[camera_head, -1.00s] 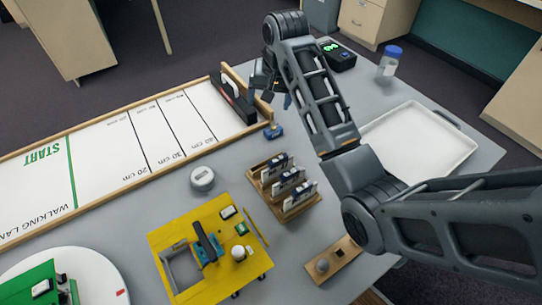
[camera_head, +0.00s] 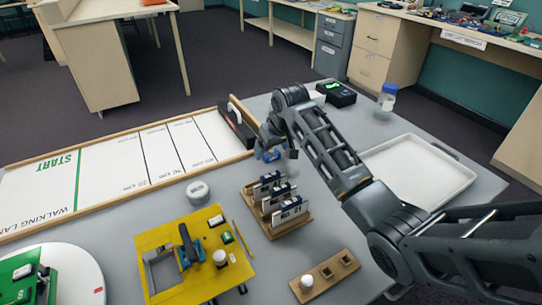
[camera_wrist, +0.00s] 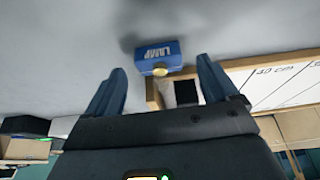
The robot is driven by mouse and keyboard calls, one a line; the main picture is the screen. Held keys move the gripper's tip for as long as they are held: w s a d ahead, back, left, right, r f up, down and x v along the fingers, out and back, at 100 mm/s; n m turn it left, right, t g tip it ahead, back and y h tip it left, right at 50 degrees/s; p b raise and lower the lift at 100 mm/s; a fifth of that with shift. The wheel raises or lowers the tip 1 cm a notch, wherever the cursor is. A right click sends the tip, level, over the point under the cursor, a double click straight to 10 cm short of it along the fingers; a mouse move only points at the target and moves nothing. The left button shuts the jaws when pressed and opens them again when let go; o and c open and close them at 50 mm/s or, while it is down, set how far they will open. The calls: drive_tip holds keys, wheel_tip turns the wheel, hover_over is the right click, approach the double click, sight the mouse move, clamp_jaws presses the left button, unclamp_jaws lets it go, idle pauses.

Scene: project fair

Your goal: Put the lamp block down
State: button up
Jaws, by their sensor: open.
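The lamp block (camera_head: 268,156) is a small blue block beside the near right corner of the walking lane.
The walking lane (camera_head: 120,158) lies left, with a dark upright piece at its end. A wooden rack (camera_head: 276,228) with several cards, a yellow board (camera_head: 160,240) and a small wooden holder (camera_head: 325,276) stand nearer. A white tray (camera_head: 420,150) lies right.

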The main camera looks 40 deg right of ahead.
drive_tip(key=shift+x, duration=0.9)
drive_tip(key=c, duration=1.2)
drive_tip(key=shift+w+r, duration=0.1)
drive_tip(key=shift+c, duration=0.2)
